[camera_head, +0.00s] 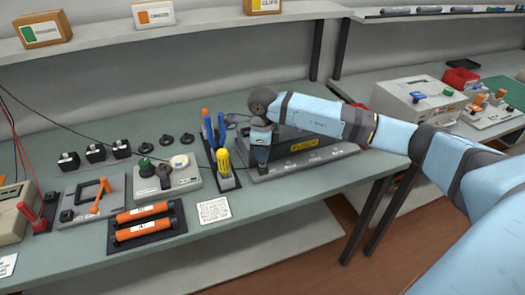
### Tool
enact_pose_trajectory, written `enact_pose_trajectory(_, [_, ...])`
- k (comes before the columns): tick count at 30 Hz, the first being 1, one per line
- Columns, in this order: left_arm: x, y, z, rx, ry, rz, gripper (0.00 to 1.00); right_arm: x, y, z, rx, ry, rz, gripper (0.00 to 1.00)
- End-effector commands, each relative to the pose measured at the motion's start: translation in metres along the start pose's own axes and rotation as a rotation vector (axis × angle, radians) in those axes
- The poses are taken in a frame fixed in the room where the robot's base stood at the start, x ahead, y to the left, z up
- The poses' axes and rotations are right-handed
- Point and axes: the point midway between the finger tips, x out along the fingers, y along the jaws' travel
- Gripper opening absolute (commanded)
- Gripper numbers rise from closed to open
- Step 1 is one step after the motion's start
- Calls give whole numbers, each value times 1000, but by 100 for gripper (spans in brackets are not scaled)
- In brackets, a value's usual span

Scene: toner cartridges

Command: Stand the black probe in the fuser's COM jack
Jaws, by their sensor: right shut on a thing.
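The fuser (303,147) is a dark block with a yellow label on a grey base, on the bench right of centre. Small marks run along the base's front strip; I cannot read which is the COM jack. My right gripper (261,162) points down over the left front end of this base and is shut on the black probe, mostly hidden by the fingers. A thin black lead (130,134) runs from the left towards it. I cannot tell whether the probe's tip is in a jack. My left gripper is not in view.
A tool holder (216,181) with blue- and yellow-handled tools stands close left of the gripper. Orange rollers (143,213), a grey tray with knobs (165,182) and a meter (14,212) with a red probe (27,210) beside it lie further left.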

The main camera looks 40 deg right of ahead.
Motion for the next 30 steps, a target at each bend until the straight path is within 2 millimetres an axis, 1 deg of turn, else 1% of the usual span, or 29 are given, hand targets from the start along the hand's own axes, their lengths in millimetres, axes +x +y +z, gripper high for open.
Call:
enact_pose_trajectory(21, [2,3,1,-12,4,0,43,3,0,0,0,0,0,0])
enact_pose_trajectory(22, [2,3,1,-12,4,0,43,3,0,0,0,0,0,25])
enact_pose_trajectory(25, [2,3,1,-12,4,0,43,3,0,0,0,0,0,48])
enact_pose_trajectory(26, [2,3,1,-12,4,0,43,3,0,0,1,0,0,52])
enact_pose_trajectory(30, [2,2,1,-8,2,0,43,2,-2,0,3,-1,-3,52])
